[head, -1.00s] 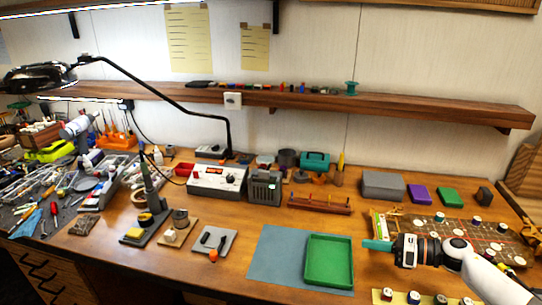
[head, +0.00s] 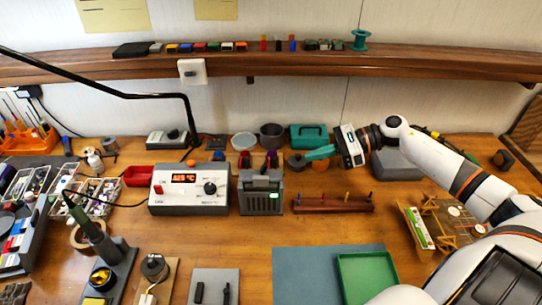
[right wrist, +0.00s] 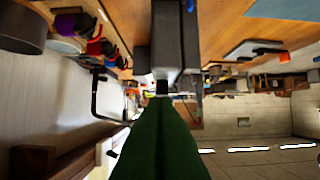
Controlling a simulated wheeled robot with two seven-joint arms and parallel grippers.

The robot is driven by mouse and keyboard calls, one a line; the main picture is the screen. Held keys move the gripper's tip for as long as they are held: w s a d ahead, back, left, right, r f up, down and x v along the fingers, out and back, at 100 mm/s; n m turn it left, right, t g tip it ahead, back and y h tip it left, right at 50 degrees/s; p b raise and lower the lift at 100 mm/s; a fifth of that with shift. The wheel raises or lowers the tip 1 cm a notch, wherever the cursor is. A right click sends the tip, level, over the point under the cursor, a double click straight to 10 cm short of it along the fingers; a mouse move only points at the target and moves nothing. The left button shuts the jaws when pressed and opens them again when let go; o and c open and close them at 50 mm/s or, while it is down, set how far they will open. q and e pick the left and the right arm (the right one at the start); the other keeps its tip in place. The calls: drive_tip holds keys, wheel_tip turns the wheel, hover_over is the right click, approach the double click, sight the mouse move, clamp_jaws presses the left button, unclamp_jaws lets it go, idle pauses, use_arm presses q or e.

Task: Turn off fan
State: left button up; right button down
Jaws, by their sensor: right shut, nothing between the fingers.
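The fan appears to be the dark grey box (head: 260,203) with a slatted front, standing on the bench in the middle of the head view. A small light green patch (head: 273,196), perhaps its lit switch, shows on its front. My right gripper (head: 309,155) is shut and empty, its teal fingers pointing left, to the right of and behind the fan in the picture, apart from it. In the right wrist view its green fingers (right wrist: 161,108) are together. A grey block beyond them cannot be surely identified. My left gripper is out of view.
A grey station (head: 188,205) with a red display stands just left of the fan. A wooden rack (head: 332,204) stands to its right. A teal box (head: 308,134) and cups are behind. A shelf (head: 300,63) runs above. A blue mat (head: 305,275) and green tray (head: 368,280) lie in front.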

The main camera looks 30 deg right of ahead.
sight(281, 172)
drive_tip(key=p+x, duration=0.4)
drive_tip(key=x, duration=0.5)
drive_tip(key=shift+a+f, duration=0.1)
drive_tip(key=shift+a, duration=0.3)
drive_tip(key=shift+d, duration=0.1)
